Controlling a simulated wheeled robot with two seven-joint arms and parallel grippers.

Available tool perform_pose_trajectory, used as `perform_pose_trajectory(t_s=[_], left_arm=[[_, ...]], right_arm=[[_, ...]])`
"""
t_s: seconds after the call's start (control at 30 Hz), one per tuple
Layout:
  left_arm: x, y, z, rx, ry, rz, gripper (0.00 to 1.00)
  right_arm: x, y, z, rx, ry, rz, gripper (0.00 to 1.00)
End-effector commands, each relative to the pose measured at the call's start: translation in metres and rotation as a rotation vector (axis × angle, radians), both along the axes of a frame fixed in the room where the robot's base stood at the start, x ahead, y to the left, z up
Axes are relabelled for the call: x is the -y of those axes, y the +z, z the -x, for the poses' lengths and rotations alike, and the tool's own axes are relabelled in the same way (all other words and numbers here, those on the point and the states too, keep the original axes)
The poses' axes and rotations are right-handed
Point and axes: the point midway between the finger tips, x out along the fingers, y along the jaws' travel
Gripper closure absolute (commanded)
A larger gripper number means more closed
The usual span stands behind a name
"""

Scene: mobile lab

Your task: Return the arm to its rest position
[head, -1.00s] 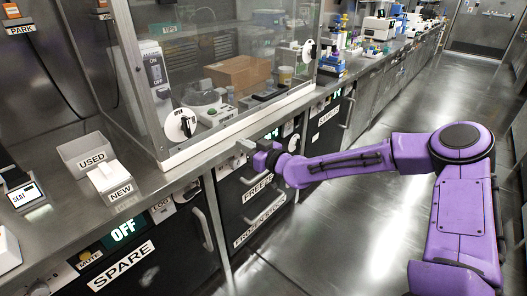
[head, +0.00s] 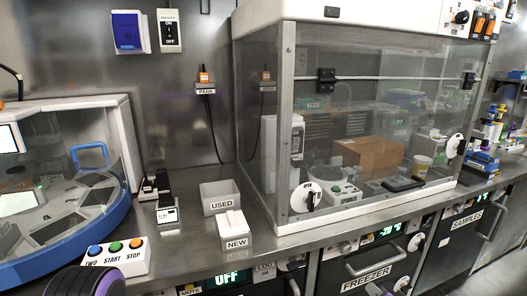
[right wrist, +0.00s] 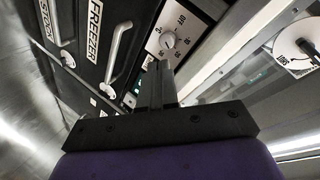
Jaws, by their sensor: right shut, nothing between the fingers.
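My right gripper (right wrist: 158,88) shows in the right wrist view with its two fingers together and nothing between them. It points toward the dark freezer front (right wrist: 100,50), near a white panel with a round knob (right wrist: 168,40). I cannot tell whether the fingertips touch anything. In the head view only a small grey part of the right gripper (head: 376,290) shows at the bottom edge, below the FREEZER label (head: 367,279). A purple and black part of my arm (head: 85,283) shows at the bottom left. My left gripper is not in view.
The steel counter (head: 185,245) carries a USED bin (head: 220,197), a NEW box (head: 233,228), a three-button box (head: 117,256) and a blue-rimmed machine (head: 100,215). A glass-fronted hood (head: 350,110) stands at the right. Freezer handles (head: 390,260) stick out below the counter.

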Motion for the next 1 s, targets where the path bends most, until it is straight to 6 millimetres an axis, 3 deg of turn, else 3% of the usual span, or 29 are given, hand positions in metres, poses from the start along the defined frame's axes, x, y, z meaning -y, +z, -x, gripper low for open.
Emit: perform_pose_trajectory(t_s=[0.17, 0.23, 0.3, 0.4, 0.5, 0.63, 1.0], left_arm=[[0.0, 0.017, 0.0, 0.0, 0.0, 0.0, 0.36], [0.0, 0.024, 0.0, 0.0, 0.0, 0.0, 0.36], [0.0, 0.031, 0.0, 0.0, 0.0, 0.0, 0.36], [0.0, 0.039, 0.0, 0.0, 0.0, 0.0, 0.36], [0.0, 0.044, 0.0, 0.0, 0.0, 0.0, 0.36], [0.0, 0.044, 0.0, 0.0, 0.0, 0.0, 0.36], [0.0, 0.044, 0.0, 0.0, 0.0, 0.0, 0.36]], right_arm=[[-0.008, -0.092, 0.092, -0.365, -0.15, 0.01, 1.0], [-0.003, -0.123, 0.145, -0.513, -0.207, 0.081, 1.0], [0.004, -0.144, 0.2, -0.644, -0.229, 0.186, 1.0], [0.011, -0.16, 0.265, -0.791, -0.172, 0.345, 1.0], [0.009, -0.17, 0.302, -0.872, -0.075, 0.437, 1.0], [0.008, -0.176, 0.319, -0.911, -0.041, 0.455, 1.0], [0.008, -0.176, 0.319, -0.911, -0.041, 0.455, 1.0]])
